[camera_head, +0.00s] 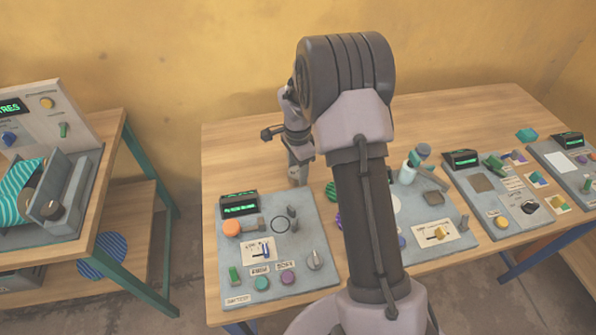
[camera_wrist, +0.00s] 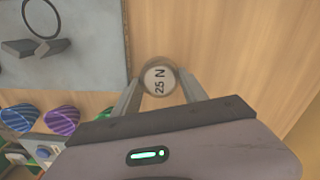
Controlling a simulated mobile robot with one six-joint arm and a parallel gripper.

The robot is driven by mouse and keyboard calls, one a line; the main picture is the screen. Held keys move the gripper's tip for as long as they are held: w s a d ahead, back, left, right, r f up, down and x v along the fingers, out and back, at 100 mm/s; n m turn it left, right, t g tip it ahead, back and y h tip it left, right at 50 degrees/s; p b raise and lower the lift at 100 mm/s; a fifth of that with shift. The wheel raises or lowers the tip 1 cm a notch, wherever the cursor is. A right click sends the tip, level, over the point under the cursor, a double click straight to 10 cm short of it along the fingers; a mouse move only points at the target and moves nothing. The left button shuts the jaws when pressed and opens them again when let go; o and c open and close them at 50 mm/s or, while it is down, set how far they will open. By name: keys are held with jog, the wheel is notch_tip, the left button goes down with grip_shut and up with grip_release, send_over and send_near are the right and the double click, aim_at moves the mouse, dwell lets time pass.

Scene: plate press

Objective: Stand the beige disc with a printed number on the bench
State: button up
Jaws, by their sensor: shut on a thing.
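The beige disc (camera_wrist: 159,78) shows in the wrist view with its round face toward the camera, printed "25 N". My gripper (camera_wrist: 160,88) is shut on it, one finger on each side. In the head view my gripper (camera_head: 299,163) points down at the bench (camera_head: 240,150), behind the left grey panel. The disc (camera_head: 298,176) is small there, low between the fingers, close to the wood. I cannot tell whether it touches the bench.
A grey panel (camera_head: 270,268) with a display, knobs and a black ring lies just in front. Striped round things (camera_wrist: 62,121) sit beside it. More panels (camera_head: 495,190) stand at right, partly behind my arm. The bench behind the left panel is bare.

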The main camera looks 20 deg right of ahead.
jog(key=o, duration=1.3)
jog(key=shift+f, duration=0.1)
notch_tip(320, 180, up, 13)
jog(key=p, duration=0.4)
notch_tip(320, 180, up, 8)
jog(key=n+t, duration=0.1)
jog(key=n, duration=0.1)
send_over(297, 172)
jog(key=s+a, duration=0.3)
jog(key=s+a+r+n+t, duration=0.3)
jog(key=s+a+r+n, duration=0.3)
jog(key=s+r, duration=0.4)
jog(key=s+a+f+n+t+y+b, duration=0.1)
jog(key=s+a+f+n, duration=0.1)
jog(key=s, duration=0.5)
jog(key=s+a+f+n+y+b, duration=0.1)
jog(key=s+a+f+n+b, duration=0.1)
jog(key=s, duration=0.5)
jog(key=shift+s+a+n+t, duration=0.2)
jog(key=shift+a+n+t, duration=0.2)
jog(key=shift+a, duration=0.35)
